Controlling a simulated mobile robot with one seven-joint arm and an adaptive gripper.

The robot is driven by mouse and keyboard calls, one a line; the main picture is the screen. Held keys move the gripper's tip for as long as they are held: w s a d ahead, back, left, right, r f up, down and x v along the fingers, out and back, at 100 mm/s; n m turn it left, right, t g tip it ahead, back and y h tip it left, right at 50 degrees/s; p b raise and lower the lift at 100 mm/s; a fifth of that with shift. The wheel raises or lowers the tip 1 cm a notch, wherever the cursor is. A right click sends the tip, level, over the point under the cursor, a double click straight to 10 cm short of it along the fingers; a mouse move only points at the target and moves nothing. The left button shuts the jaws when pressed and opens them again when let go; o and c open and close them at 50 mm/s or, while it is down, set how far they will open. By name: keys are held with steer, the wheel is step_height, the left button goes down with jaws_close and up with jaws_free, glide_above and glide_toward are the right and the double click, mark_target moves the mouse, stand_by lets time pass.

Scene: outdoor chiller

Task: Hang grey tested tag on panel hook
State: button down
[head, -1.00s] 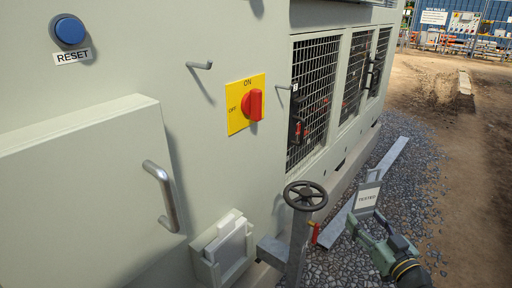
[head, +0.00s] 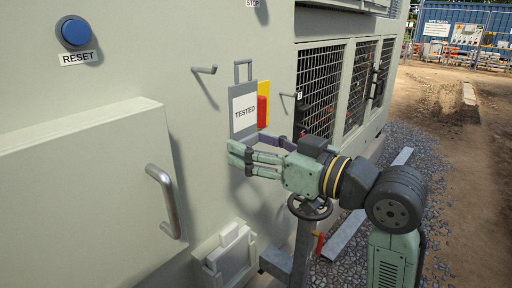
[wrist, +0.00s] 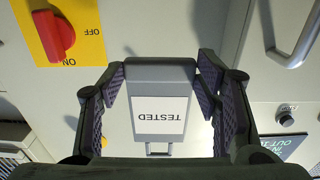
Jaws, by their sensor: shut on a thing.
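The grey tag (head: 234,122) has a white TESTED label and a grey loop on top. It stands upright in front of the panel, its loop free of any hook in the head view. My gripper (head: 250,152) is shut on its lower end. In the wrist view the tag (wrist: 161,72) appears upside down, between the two fingers of my gripper (wrist: 163,76). One bent panel hook (head: 205,69) is to the left of the loop. Another hook (head: 287,94) is to the right, lower in the picture. The gap between tag and panel is hard to judge.
A yellow plate with a red switch (head: 263,110) is partly hidden behind the tag. A blue RESET button (head: 74,32) and a cabinet door handle (head: 165,200) are to the left. A handwheel (head: 309,207) stands below my arm. Mesh grilles (head: 319,80) are to the right.

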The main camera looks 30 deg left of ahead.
steer(key=shift+d, duration=0.1)
steer(key=shift+w+a, duration=0.15)
steer(key=shift+a, duration=1.1)
steer(key=shift+w+a, duration=0.1)
steer(key=shift+a, duration=1.4)
steer(key=shift+w+a+p, duration=0.15)
steer(key=shift+a+p, duration=0.35)
steer(key=shift+a, duration=1.65)
steer(key=shift+f, duration=0.1)
steer(key=shift+f+b, duration=0.45)
steer(key=shift+f, duration=0.1)
steer(key=shift+c, duration=2.3)
jaws_free()
